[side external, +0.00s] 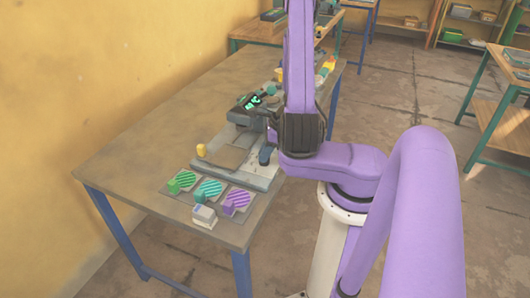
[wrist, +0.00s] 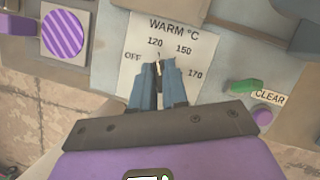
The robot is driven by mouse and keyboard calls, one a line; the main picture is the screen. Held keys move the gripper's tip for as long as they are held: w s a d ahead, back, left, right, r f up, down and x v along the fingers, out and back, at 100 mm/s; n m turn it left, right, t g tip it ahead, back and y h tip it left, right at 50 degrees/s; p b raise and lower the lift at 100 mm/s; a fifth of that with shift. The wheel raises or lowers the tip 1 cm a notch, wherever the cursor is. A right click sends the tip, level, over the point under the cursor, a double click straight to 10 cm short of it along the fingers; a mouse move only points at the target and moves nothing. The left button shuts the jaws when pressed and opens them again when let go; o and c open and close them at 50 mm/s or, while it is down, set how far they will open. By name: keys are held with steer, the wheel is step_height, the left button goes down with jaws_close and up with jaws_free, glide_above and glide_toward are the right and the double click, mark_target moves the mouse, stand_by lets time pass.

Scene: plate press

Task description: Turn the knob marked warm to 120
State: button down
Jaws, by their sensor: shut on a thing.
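In the wrist view, the white dial label (wrist: 176,28) reads WARM °C, with OFF, 120, 150 and 170 around an arc. My gripper (wrist: 158,72) is shut on the warm knob at the centre of this arc. Its blue fingers hide nearly all of the knob. A small pointer tip (wrist: 158,57) shows between the fingertips and points up, close below the 120 mark. In the side view my arm hides the dial, and I cannot make out the fingers clearly.
The press (side external: 244,117) with a lit green display stands on the table (side external: 130,165). Green, teal and purple striped plates (side external: 236,202) lie at its near end. In the wrist view, a green button (wrist: 245,87) and a purple button (wrist: 262,115) by a CLEAR label sit right of the fingers.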

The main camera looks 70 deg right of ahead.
steer(key=c, duration=1.1)
jaws_free()
steer(key=shift+c, duration=0.2)
steer(key=v, duration=1.7)
steer(key=shift+s+r, duration=0.15)
steer(key=shift+d, duration=0.1)
